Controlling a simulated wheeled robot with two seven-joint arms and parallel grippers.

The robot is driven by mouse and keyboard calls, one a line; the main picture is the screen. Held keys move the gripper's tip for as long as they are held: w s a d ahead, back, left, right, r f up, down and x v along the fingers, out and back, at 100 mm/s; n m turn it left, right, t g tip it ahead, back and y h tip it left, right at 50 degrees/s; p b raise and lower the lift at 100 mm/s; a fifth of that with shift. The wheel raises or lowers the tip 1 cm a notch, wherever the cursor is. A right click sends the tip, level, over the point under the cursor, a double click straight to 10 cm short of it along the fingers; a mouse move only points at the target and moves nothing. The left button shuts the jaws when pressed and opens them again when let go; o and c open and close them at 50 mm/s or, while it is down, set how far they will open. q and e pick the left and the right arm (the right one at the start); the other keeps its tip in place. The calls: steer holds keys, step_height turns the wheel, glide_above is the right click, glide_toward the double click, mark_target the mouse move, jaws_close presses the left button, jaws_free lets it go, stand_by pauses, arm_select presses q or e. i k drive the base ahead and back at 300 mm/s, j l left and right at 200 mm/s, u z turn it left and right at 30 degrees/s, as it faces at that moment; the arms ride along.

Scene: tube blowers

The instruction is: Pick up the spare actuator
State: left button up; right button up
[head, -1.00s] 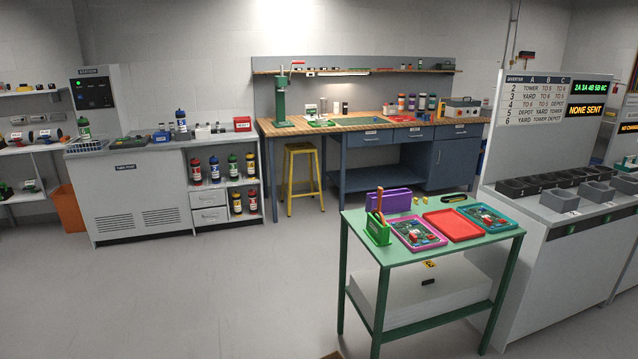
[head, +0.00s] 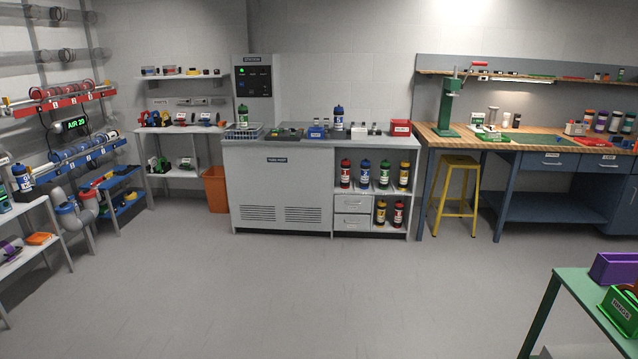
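I cannot tell which object is the spare actuator; items on the shelves are small at this distance. An upper shelf (head: 183,76) holds more small parts. Neither of my grippers is in view.
A grey cabinet (head: 276,190) with bottles stands at the back centre, beside an orange bin (head: 216,189). A yellow stool (head: 458,197) stands before the workbench (head: 545,145). A green table (head: 575,297) is at the right. Racks line the left. The middle floor is clear.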

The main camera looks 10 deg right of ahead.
mark_target(494, 134)
steer(key=i+j, duration=0.1)
steer(key=i, duration=0.45)
steer(key=i+j+z, duration=0.1)
steer(key=i, duration=0.4)
steer(key=i+l+z, duration=0.1)
steer(key=i+z, duration=0.2)
steer(key=i, duration=0.25)
steer(key=i+z, duration=0.3)
steer(key=i, duration=0.3)
steer(key=i+j+z, duration=0.15)
steer(key=i+z, duration=0.2)
steer(key=i, duration=0.2)
steer(key=i+j+z, duration=0.3)
steer(key=i, duration=0.25)
steer(key=i+l+z, duration=0.15)
steer(key=i+z, duration=0.15)
steer(key=i, duration=0.85)
steer(key=i+j+z, duration=0.25)
steer(key=i, duration=0.85)
steer(key=i+l+u, duration=0.35)
steer(key=i+u, duration=0.15)
steer(key=i, duration=0.3)
steer(key=i+l+u, duration=0.5)
steer(key=i+l, duration=0.15)
steer(key=i+l+u, duration=0.45)
steer(key=i+l, duration=0.25)
steer(key=l, duration=0.25)
